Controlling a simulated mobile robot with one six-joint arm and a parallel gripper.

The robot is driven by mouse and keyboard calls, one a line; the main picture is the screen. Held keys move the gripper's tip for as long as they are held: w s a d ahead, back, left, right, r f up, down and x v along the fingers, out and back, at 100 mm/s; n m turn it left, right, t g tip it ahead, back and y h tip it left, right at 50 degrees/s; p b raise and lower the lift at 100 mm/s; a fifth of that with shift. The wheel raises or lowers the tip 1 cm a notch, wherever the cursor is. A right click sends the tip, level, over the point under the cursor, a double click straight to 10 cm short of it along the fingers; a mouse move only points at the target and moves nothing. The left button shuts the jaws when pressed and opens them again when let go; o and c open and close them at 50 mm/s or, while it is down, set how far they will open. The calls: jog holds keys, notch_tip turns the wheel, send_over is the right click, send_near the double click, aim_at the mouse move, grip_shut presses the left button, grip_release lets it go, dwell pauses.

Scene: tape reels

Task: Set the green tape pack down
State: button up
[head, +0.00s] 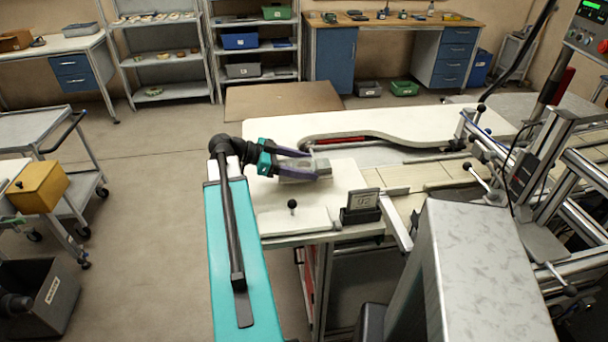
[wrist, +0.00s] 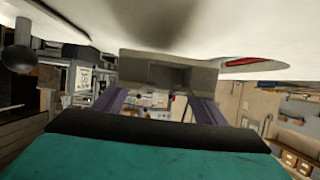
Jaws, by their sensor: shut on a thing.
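My gripper (head: 318,167) is at the end of my dark arm, over the white tabletop (head: 275,220). Its purple fingers are shut on a blocky pack that looks grey, not clearly green (head: 298,178); I take it to be the tape pack. In the wrist view, the pack (wrist: 168,74) sits between the two fingers, close against the white surface, with a dark shadow beside it. I cannot tell whether it touches the surface. The fingers partly hide it in the head view.
A black knob (head: 292,204) stands on the tabletop in front of my gripper. A small dark sign holder (head: 361,203) stands to the right. A curved guide with a red strip (head: 340,140) lies behind. A large grey box (head: 485,270) stands at front right.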

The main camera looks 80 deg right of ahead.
jog(key=shift+f+p, duration=0.45)
jog(key=shift+f, duration=1.35)
jog(key=shift+f, duration=0.15)
jog(key=o, duration=1.2)
jog(key=shift+r, duration=0.2)
jog(key=shift+w+a, duration=0.1)
jog(key=shift+w, duration=0.15)
jog(key=b+v, duration=0.3)
jog(key=v, duration=0.6)
jog(key=shift+w+a+b, duration=0.1)
jog(key=shift+w+b, duration=0.25)
jog(key=shift+v, duration=0.9)
jog(key=shift+s+r, duration=0.1)
jog(key=shift+r, duration=0.05)
